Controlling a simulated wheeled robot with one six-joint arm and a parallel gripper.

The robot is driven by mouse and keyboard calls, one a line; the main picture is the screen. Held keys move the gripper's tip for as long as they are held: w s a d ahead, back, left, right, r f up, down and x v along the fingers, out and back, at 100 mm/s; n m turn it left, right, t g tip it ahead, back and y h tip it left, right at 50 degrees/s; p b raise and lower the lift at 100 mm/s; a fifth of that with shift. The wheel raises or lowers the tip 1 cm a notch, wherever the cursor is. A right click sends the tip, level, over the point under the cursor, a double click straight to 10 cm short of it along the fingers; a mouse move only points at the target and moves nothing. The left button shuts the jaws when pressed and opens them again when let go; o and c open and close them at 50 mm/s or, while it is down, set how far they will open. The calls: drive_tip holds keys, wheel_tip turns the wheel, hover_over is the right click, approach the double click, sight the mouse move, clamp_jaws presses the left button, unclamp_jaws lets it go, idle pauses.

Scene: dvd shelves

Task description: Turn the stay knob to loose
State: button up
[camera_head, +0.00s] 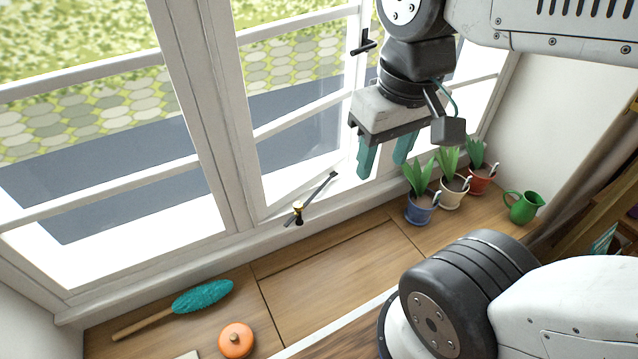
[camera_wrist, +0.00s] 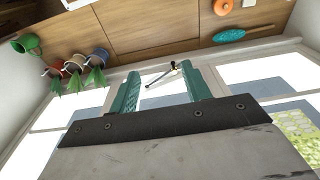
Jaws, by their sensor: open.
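The stay knob (camera_head: 298,207) is a small brass-coloured knob on a dark bracket at the bottom of the window frame. A thin dark stay bar (camera_head: 322,187) runs from it up and right to the window sash. My gripper (camera_head: 384,165) has two teal fingers, spread apart and empty. It hangs above and to the right of the knob, clear of it. In the wrist view the knob (camera_wrist: 174,65) and bar show beyond the fingertips, between the fingers (camera_wrist: 160,74) and nearer the right one. How tight the knob is cannot be told.
Potted plants (camera_head: 452,189) and a green jug (camera_head: 523,207) stand on the wooden sill, right of the gripper. A teal duster (camera_head: 203,297) and an orange lidded pot (camera_head: 236,340) lie at the lower left. A black window handle (camera_head: 364,43) is higher up. The sill's middle is clear.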

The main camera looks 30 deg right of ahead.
drive_tip(key=w+f+m, duration=0.2)
drive_tip(key=w+f, duration=0.2)
drive_tip(key=w, duration=0.7)
drive_tip(key=m+g, duration=0.1)
drive_tip(key=m, duration=0.1)
hover_over(298, 204)
drive_tip(key=s, duration=0.2)
wheel_tip(298, 204, down, 20)
drive_tip(key=shift+m, duration=0.4)
drive_tip(key=f, duration=0.3)
drive_tip(key=w+f, duration=0.1)
drive_tip(key=f, duration=0.3)
drive_tip(key=w+f, duration=0.1)
drive_tip(key=f, duration=0.3)
drive_tip(key=shift+f, duration=0.2)
drive_tip(key=shift+a+f, duration=0.1)
drive_tip(key=shift+f, duration=0.45)
drive_tip(key=c, duration=1)
